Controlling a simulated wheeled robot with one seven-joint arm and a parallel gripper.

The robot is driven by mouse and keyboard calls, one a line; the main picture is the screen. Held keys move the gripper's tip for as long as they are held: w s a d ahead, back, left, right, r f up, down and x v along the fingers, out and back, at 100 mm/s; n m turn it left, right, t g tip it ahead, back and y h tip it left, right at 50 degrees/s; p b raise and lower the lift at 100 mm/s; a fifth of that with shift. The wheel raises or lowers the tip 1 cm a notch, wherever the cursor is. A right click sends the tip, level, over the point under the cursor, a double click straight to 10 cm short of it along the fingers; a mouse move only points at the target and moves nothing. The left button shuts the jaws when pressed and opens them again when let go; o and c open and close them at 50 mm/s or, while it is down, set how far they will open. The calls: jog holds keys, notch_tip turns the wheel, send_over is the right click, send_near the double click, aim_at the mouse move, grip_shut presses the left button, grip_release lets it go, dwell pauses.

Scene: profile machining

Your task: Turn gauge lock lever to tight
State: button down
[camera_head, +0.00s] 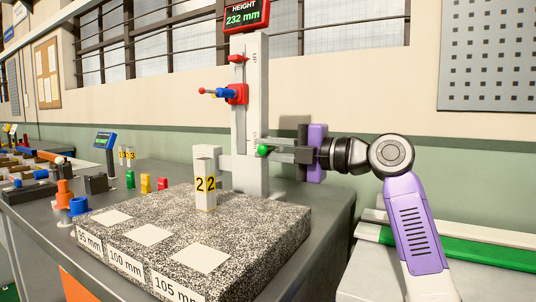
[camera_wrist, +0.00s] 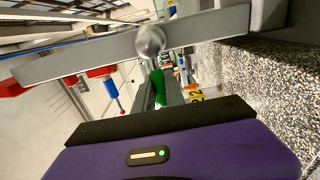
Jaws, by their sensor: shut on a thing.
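The height gauge (camera_head: 250,130) is an upright pale column with a display reading 232 mm. A green-ended lever (camera_head: 262,150) low on the column, apparently the lock lever, is at my gripper (camera_head: 275,150), which comes in from the right with its fingers level. In the wrist view the green lever (camera_wrist: 159,88) shows between the fingers, and my gripper is shut on it. The lever's base and its tight mark are hidden. A red slider block (camera_head: 237,94) with a blue, red-tipped rod sits higher up the column.
A granite plate (camera_head: 190,232) with labelled pale squares lies in front of the gauge. A pale block marked 22 (camera_head: 206,178) stands on it, close left of the column. Small coloured parts and a blue display (camera_head: 105,140) stand on the bench to the left.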

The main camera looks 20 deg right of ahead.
jog(key=shift+f, duration=0.15)
jog(key=c, duration=1.4)
grip_release()
jog(key=shift+s+d, duration=0.1)
jog(key=p+v, duration=0.1)
jog(key=v, duration=0.6)
jog(key=shift+s+d, duration=0.2)
jog(key=shift+s, duration=0.05)
